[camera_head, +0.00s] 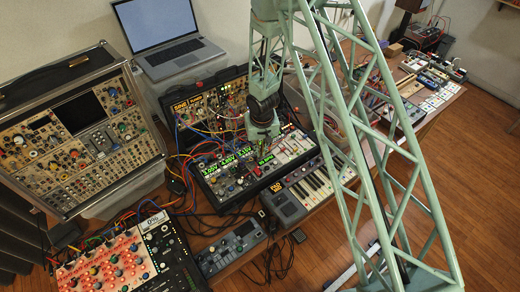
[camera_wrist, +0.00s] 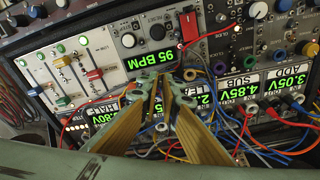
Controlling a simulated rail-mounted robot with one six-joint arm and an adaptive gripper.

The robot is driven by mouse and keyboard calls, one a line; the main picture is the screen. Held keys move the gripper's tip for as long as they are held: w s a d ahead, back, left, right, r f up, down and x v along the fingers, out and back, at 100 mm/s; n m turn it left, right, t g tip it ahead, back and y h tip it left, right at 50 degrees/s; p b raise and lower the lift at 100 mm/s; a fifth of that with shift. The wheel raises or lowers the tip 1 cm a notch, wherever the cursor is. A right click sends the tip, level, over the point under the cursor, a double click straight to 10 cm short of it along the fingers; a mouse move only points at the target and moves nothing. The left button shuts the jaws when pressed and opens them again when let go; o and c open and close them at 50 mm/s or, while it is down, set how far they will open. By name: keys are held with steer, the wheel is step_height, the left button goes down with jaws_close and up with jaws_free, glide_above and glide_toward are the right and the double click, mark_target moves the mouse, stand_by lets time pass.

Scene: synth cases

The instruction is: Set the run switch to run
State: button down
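The module with the lit green "95 BPM" display (camera_wrist: 152,61) is upside down in the wrist view. A round silver control (camera_wrist: 129,40) and a dark knob (camera_wrist: 157,31) sit on its panel; I cannot tell which control is the run switch, nor its setting. In the head view, the display (camera_head: 265,160) is in the middle synth case. My gripper (camera_head: 264,146) hangs close over that case. Its brass-coloured fingers (camera_wrist: 165,88) in the wrist view appear near the display and cover part of the panel. Their gap and any contact are unclear.
Sliders (camera_wrist: 65,75) flank the module, and patch cables (camera_wrist: 240,125) crowd the panels. A keyboard (camera_head: 315,185), a laptop (camera_head: 172,30) and an upright synth case (camera_head: 75,130) stand around the middle case. Wood floor (camera_head: 470,180) is clear at right.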

steer(key=shift+w+d+r+g+p, duration=0.1)
steer(key=shift+w+g+p, duration=0.2)
steer(key=shift+p, duration=0.6)
steer(key=shift+g+h, duration=0.4)
steer(key=shift+h, duration=0.1)
steer(key=shift+w+a+f+g+h+b, duration=0.1)
steer(key=shift+a+f+g+h+b, duration=0.2)
steer(key=shift+g, duration=0.3)
steer(key=shift+w+a+f+g+h+b, duration=0.1)
steer(key=shift+w+a+g+h+b, duration=0.1)
steer(key=shift+g+h+b, duration=0.45)
steer(key=shift+w+g+h+b, duration=0.15)
steer(key=shift+g+h+b, duration=0.1)
steer(key=shift+g+b, duration=0.3)
steer(key=shift+a+b, duration=0.1)
steer(key=shift+b, duration=0.35)
steer(key=shift+w, duration=0.1)
steer(key=c, duration=3.1)
jaws_free()
steer(key=shift+c, duration=0.2)
